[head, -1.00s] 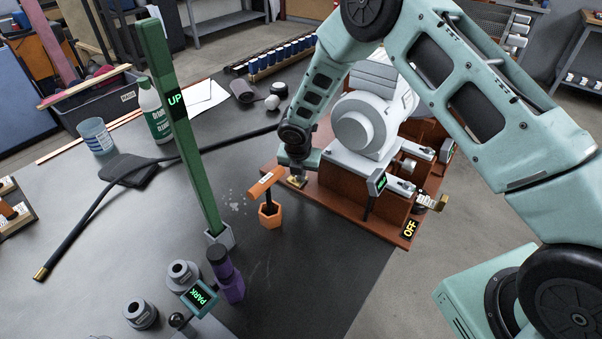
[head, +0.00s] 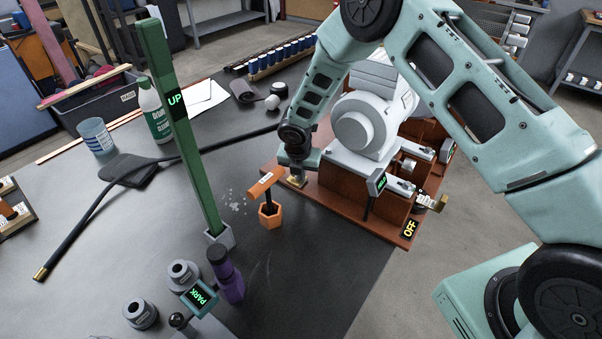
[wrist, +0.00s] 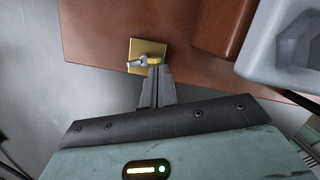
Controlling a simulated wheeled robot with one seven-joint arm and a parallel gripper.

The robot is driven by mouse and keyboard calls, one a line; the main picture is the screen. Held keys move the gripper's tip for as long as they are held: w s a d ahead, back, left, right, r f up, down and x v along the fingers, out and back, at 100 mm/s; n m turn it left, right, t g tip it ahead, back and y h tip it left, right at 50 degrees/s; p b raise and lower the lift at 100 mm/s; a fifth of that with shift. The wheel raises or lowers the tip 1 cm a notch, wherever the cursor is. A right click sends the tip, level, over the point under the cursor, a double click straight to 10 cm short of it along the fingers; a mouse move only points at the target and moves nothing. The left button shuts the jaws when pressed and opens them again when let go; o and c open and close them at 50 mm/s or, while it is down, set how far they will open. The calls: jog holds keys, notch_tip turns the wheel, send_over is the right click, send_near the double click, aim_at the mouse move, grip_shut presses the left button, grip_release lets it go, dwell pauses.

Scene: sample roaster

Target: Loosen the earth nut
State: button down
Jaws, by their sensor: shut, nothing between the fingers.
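A square brass plate (wrist: 150,46) lies on the corner of the red-brown base (wrist: 95,30) in the wrist view. It bears a small yellow piece, perhaps the earth nut (wrist: 155,60), and a silver lug (wrist: 136,64) to its left. My gripper (wrist: 154,68) is shut and empty, its fingertips right at the yellow piece; I cannot tell whether they touch it. In the head view my gripper (head: 296,168) is over the plate (head: 297,181) at the base's left corner, hiding the nut.
An orange-handled tool (head: 265,184) stands in an orange hexagonal holder (head: 270,216) close left of my gripper. A green post (head: 185,130) marked UP rises further left. The grey roaster (head: 362,125) stands right of my gripper. A black hose (head: 150,165) crosses the table.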

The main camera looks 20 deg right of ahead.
dwell(0.4)
jog(key=shift+w+a+r, duration=0.15)
jog(key=shift+w+a, duration=0.15)
jog(key=shift+a, duration=0.45)
